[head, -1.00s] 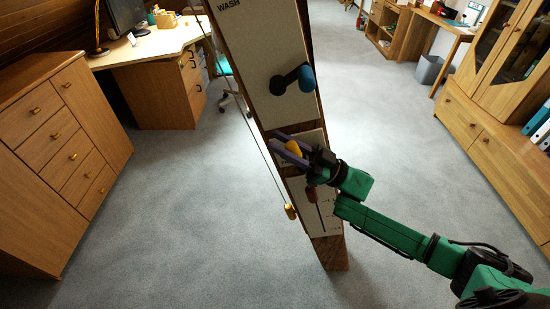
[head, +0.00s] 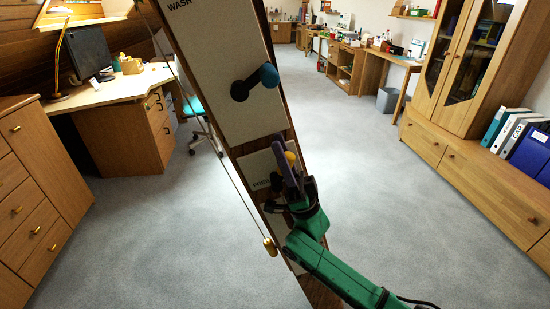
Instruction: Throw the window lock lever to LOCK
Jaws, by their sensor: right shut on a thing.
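The window lock lever has a yellow knob (head: 291,158) and sits on a small pale panel (head: 254,163) on the leaning timber post. The word FREE shows at the panel's lower left; a LOCK label cannot be made out. My right gripper (head: 287,156) is shut on the lever, its purple fingers pointing up the post on either side of the knob. The fingers and wrist hide the lever's shaft and the panel's right part. The knob stands near the panel's right side. My left gripper is out of view.
A cord with a brass weight (head: 270,246) hangs along the post's left side. A desk (head: 115,97) and drawers (head: 30,205) stand left, a cabinet (head: 480,175) right. Carpet is clear between.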

